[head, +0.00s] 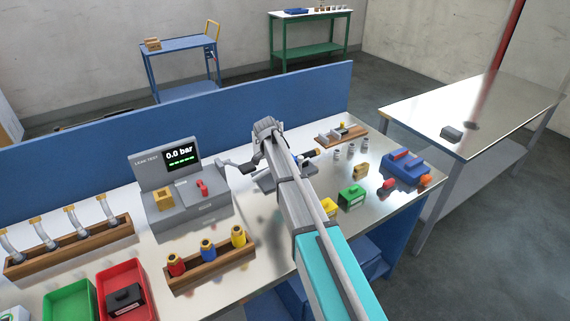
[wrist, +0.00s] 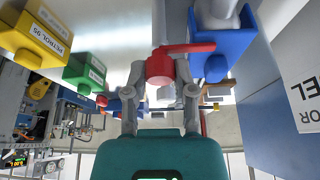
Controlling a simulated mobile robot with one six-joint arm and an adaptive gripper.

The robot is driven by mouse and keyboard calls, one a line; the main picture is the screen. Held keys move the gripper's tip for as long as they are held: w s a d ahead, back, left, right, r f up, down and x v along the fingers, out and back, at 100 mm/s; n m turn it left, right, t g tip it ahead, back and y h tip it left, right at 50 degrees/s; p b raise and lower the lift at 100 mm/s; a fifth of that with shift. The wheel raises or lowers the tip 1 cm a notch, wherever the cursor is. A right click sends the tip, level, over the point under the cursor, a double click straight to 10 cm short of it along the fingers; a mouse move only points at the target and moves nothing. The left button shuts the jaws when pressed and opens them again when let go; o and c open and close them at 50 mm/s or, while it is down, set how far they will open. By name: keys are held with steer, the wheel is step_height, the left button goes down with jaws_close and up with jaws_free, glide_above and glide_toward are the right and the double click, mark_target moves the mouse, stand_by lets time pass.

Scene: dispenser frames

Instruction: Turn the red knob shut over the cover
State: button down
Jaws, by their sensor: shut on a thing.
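In the wrist view, my gripper (wrist: 160,58) has its two grey fingers closed around the red knob (wrist: 158,70). A red lever arm extends from the knob to the right. A small red handle (head: 202,188) shows on the grey leak tester (head: 192,212).
A yellow block (wrist: 40,33) and a green block (wrist: 85,71) are left of the fingers in the wrist view. A blue panel (head: 200,110) runs behind.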

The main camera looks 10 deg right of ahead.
stand_by(0.3)
steer(key=shift+c, duration=2.2)
jaws_free()
steer(key=shift+n, duration=0.4)
